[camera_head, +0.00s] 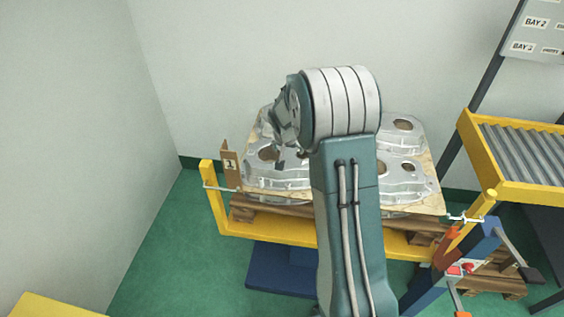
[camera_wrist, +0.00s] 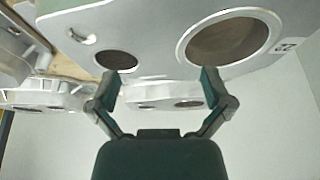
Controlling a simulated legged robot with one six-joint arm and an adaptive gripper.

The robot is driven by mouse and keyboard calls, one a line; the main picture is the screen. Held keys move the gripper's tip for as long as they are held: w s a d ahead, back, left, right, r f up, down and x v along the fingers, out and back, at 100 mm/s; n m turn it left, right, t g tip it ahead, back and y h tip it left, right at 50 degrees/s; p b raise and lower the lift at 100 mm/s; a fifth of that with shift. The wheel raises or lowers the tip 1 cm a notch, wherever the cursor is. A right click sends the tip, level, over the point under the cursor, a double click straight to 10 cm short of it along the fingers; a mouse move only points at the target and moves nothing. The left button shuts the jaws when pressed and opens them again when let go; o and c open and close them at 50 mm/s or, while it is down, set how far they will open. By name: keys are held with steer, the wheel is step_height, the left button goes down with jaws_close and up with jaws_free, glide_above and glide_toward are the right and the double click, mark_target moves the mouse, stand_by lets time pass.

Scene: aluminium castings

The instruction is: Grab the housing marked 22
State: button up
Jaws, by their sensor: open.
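Several silvery cast housings lie on a sheet on a pallet in the head view: one at front left (camera_head: 268,181), one at front right (camera_head: 397,186), one at back right (camera_head: 398,126). My arm hides the middle. My gripper (camera_head: 288,128) is partly hidden by my wrist, over the left side of the pallet. In the wrist view its fingers (camera_wrist: 158,88) are spread wide, with nothing between them. A large housing (camera_wrist: 150,32) with a big round hole fills the top there, beyond the fingertips. A small tag (camera_wrist: 288,46) on it carries tilted marks, possibly 22.
A brown board marked 1 (camera_head: 230,165) stands at the pallet's left corner. A yellow frame (camera_head: 216,210) surrounds the pallet's front. A yellow roller conveyor (camera_head: 520,155) stands at right. Walls close off the back and left. Green floor (camera_head: 180,250) is clear at front left.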

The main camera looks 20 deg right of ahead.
mark_target(288, 155)
steer(key=x, duration=0.4)
steer(key=shift+s+a+f, duration=0.1)
steer(key=shift+a+f, duration=0.2)
steer(key=shift+f, duration=0.25)
steer(key=shift+d+f, duration=0.2)
steer(key=shift+d, duration=0.2)
steer(key=shift+a, duration=0.1)
steer(key=c, duration=1.3)
steer(key=shift+r, duration=0.15)
